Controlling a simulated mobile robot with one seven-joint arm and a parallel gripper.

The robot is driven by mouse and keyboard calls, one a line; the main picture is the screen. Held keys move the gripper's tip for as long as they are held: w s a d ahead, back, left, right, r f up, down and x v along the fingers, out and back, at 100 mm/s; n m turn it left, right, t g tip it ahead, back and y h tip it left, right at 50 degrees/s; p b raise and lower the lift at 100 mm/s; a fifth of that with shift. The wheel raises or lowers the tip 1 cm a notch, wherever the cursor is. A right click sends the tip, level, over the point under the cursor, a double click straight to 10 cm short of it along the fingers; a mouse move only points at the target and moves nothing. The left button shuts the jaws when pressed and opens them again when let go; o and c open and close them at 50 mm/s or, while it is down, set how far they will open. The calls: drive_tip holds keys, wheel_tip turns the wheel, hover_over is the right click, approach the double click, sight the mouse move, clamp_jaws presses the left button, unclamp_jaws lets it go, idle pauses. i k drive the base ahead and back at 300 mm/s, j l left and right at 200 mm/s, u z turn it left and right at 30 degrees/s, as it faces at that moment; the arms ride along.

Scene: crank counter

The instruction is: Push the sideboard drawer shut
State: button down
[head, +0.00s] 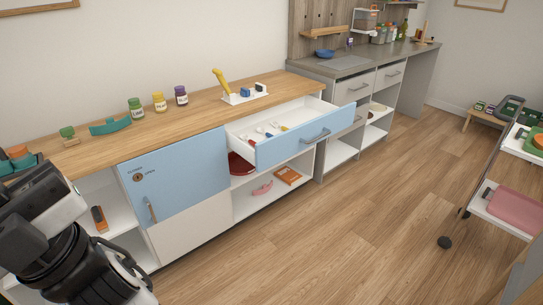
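The sideboard (188,116) has a wooden top and stands along the wall. Its blue-fronted drawer (290,146) is pulled well out to the right of the blue cupboard door. Several small items, some with red, blue and yellow parts, lie inside the drawer. The cupboard door (177,177) looks closed. Part of my dark and white arm fills the lower left corner, well away from the drawer. My gripper's fingers do not show.
Several jars (159,102) and a white holder (244,95) stand on the top. Open shelves below hold an orange box (288,175). A wheeled cart (497,205) stands at the right. The wooden floor (330,240) in front is clear.

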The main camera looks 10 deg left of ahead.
sight(292, 122)
drive_tip(key=i+j, duration=0.3)
drive_tip(key=i, duration=0.15)
drive_tip(key=i+j+z, duration=0.1)
drive_tip(key=i+j, duration=0.2)
drive_tip(key=i, duration=0.2)
